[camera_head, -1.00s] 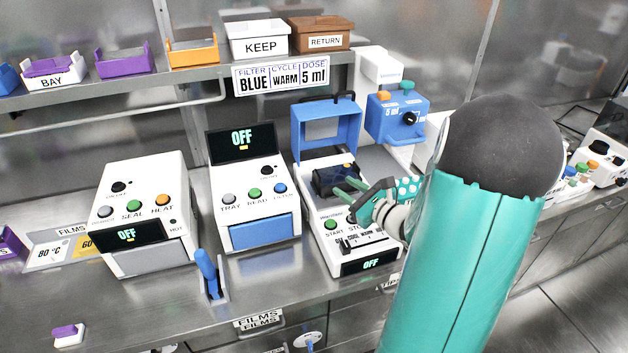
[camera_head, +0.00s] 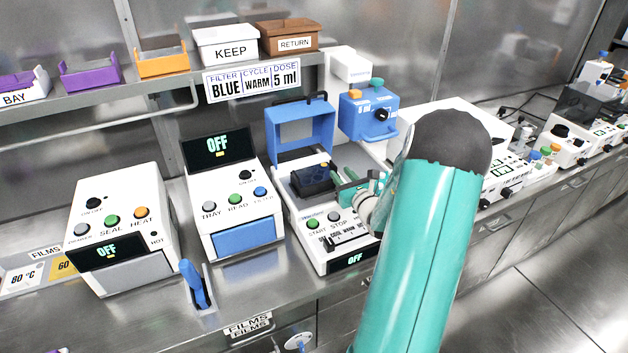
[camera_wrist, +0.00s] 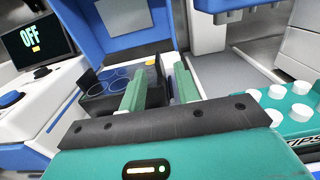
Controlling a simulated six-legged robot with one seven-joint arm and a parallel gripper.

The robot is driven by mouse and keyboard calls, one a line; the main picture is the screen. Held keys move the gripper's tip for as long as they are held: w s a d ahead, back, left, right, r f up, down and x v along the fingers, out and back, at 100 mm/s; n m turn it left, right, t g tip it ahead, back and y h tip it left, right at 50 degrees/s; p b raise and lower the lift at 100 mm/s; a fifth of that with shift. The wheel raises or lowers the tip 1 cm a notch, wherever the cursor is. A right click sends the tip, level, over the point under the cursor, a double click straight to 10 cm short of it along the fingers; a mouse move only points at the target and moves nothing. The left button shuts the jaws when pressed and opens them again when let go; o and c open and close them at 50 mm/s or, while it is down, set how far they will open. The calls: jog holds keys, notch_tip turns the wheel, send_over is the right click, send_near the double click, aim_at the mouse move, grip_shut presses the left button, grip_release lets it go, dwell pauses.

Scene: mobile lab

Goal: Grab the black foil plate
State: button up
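The black foil plate (camera_head: 311,179), a dark block with round wells on top, sits in the open white device with the raised blue lid. It also shows in the wrist view (camera_wrist: 108,84), partly hidden by a finger. My gripper (camera_head: 342,182) is at the right side of the plate, with its green fingers pointing toward it. In the wrist view, the fingers (camera_wrist: 158,82) are apart. The left finger overlaps the plate in the picture and the right finger shows beyond its right edge. I cannot tell whether either touches it.
The raised blue lid (camera_head: 300,130) stands behind the plate. A white reader (camera_head: 222,190) is at the left, and a blue dispenser (camera_head: 368,115) is at the back right. A teal tip rack (camera_wrist: 295,118) is close to the gripper's right. A blue-handled tool (camera_head: 194,285) stands in front.

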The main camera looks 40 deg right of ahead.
aim_at(333, 163)
jog(key=x, duration=0.5)
jog(key=shift+w, duration=0.35)
grip_shut()
